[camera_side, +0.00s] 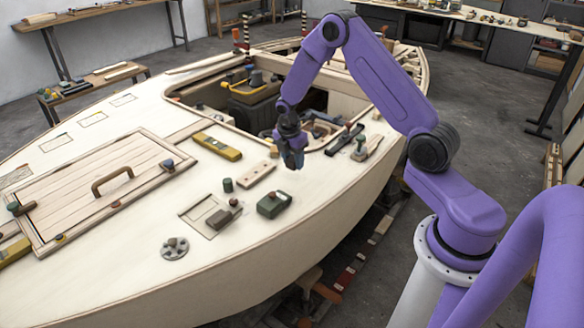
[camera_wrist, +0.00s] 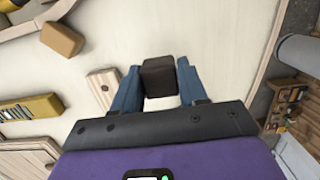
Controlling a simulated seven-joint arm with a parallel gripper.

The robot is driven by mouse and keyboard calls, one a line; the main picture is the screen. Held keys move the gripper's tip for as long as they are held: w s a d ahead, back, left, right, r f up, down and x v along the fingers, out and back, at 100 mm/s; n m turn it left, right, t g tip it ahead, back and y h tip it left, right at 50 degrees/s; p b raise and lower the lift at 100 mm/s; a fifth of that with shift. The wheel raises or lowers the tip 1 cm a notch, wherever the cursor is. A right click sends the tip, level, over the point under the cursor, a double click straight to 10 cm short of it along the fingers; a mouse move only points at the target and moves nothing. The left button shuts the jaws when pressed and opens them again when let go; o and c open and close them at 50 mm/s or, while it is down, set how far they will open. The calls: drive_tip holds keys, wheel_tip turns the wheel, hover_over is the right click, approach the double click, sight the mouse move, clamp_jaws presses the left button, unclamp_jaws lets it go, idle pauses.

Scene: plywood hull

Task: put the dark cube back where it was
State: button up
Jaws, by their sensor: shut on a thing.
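The dark cube (camera_wrist: 159,77) is brown-black and sits between the two blue fingers of my gripper (camera_wrist: 160,88) in the wrist view. My gripper is shut on it. In the side view my gripper (camera_side: 292,157) hangs above the pale plywood deck, near the hull's right edge. The cube is hard to make out from the dark fingers there. Deck shows below the fingers, so the cube appears to be held in the air.
A wooden strip with holes (camera_side: 257,176), a green box (camera_side: 274,204) and a yellow level (camera_side: 217,147) lie on the deck nearby. A brown block (camera_wrist: 62,38) shows in the wrist view. A hatch panel (camera_side: 103,188) is at left.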

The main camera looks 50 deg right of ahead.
sight(292, 168)
drive_tip(key=shift+w+d+f, duration=0.1)
drive_tip(key=shift+w+f, duration=0.1)
drive_tip(key=shift+f, duration=1.6)
drive_tip(key=shift+f, duration=0.15)
drive_tip(key=o, duration=0.9)
drive_tip(key=shift+o, duration=0.2)
